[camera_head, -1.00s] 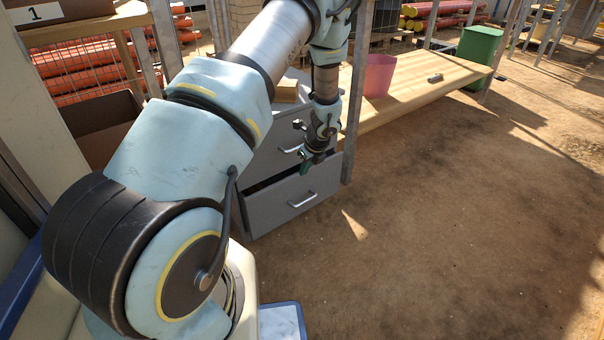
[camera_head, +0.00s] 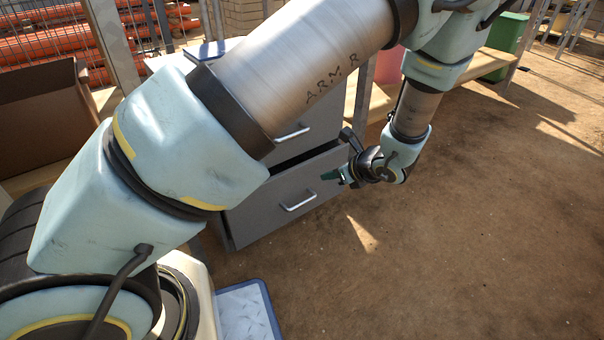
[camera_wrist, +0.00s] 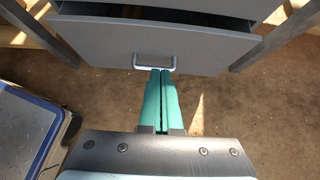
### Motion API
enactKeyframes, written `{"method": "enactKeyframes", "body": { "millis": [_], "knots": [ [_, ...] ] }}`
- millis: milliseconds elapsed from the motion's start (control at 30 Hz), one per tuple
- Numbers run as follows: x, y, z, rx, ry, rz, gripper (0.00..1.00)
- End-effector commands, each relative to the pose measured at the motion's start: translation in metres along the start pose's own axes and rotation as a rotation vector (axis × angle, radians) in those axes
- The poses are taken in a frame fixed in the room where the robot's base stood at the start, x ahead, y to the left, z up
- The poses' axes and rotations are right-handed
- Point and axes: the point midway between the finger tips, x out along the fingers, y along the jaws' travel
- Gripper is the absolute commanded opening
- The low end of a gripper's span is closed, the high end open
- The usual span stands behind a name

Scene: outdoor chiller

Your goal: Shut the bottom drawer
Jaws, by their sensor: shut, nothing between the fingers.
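The bottom drawer (camera_head: 270,203) is a grey front with a silver bar handle (camera_head: 298,201), low in a grey cabinet. It stands partly open, with a dark gap along its top edge. In the wrist view the drawer front (camera_wrist: 105,45) fills the upper part, and its handle (camera_wrist: 154,62) is just beyond my fingertips. My gripper (camera_head: 328,175) is shut and empty, with green fingers pointing at the drawer front. The fingers (camera_wrist: 160,72) show side by side in the wrist view, overlapping the handle's lower edge. I cannot tell whether they touch it.
A closed-looking upper drawer with a handle (camera_head: 292,134) is above. A wooden bench with a green bin (camera_head: 503,45) stands at the back right. A brown box (camera_head: 40,125) is at the left. Bare dirt ground (camera_head: 450,240) lies clear to the right.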

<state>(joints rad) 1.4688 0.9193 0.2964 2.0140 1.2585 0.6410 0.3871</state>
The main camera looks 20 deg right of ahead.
Motion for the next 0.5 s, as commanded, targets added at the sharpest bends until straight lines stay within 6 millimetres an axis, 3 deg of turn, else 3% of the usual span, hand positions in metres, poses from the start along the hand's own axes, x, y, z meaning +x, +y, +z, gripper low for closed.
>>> {"method": "enactKeyframes", "body": {
  "millis": [167,500],
  "knots": [
    [0.025,0.001,-0.002,0.0,0.0,0.003,0.0],
    [0.096,0.001,-0.003,-0.001,0.001,0.004,0.0]
  ]
}}
